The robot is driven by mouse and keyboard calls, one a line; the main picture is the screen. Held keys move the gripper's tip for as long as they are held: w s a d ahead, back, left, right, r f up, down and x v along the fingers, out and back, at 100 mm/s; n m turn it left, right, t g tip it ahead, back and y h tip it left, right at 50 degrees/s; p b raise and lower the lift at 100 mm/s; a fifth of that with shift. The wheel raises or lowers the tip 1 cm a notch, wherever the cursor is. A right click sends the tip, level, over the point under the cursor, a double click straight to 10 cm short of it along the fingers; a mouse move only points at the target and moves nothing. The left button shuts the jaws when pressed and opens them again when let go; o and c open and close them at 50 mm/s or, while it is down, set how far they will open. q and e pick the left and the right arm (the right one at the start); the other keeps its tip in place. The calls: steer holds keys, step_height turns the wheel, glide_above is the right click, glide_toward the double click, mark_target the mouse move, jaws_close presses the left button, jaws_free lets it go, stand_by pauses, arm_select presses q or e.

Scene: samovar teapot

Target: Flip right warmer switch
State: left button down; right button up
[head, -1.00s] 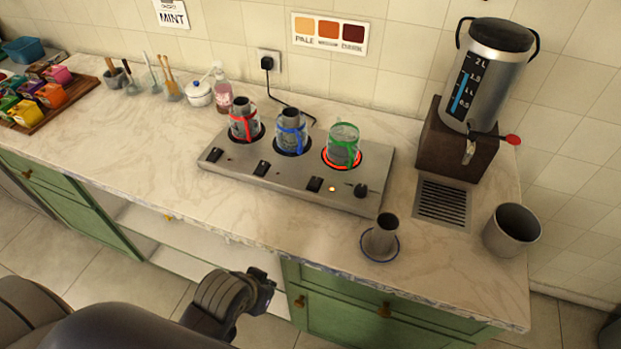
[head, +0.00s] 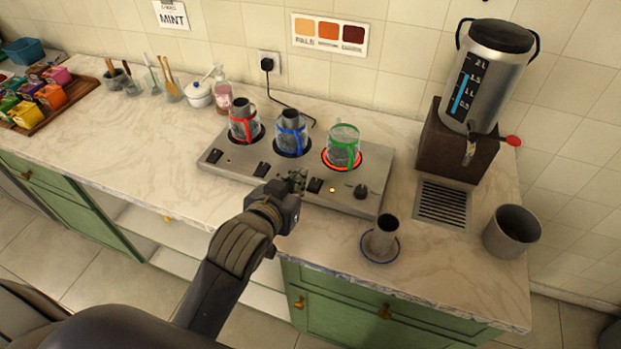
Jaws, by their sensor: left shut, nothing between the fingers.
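The steel warmer (head: 230,173) stands on the counter with several plates in a row. Its right switch (head: 315,186) is black, on the front face, with a lit orange lamp (head: 333,189) and a black knob (head: 361,191) to its right. The right plate (head: 328,163) glows red under a glass pot with a green band (head: 344,146). Pots with a blue band (head: 291,133) and a red band (head: 244,122) stand on the other plates. My left gripper (head: 299,178) is shut and empty, just left of the right switch. My right gripper is not in view.
A samovar (head: 490,75) on a brown stand, a drain grate (head: 443,203) and a metal pot (head: 511,232) are at the right. The left front counter is clear.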

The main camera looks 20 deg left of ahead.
arm_select(q)
steer(key=p, duration=0.1)
glide_above(312, 187)
step_height(312, 187, down, 4)
steer(key=shift+f, duration=0.1)
steer(key=shift+s+f+p, duration=0.25)
steer(key=shift+f+p, duration=0.05)
steer(key=shift+f, duration=0.95)
steer(key=shift+s+f, duration=0.2)
steer(key=shift+f, duration=0.3)
steer(key=shift+f+b, duration=0.4)
steer(key=shift+b, duration=0.1)
steer(key=shift+s+f+t+b, duration=0.2)
steer(key=shift+t+b, duration=0.5)
steer(key=shift+b, duration=0.55)
steer(key=shift+r, duration=0.15)
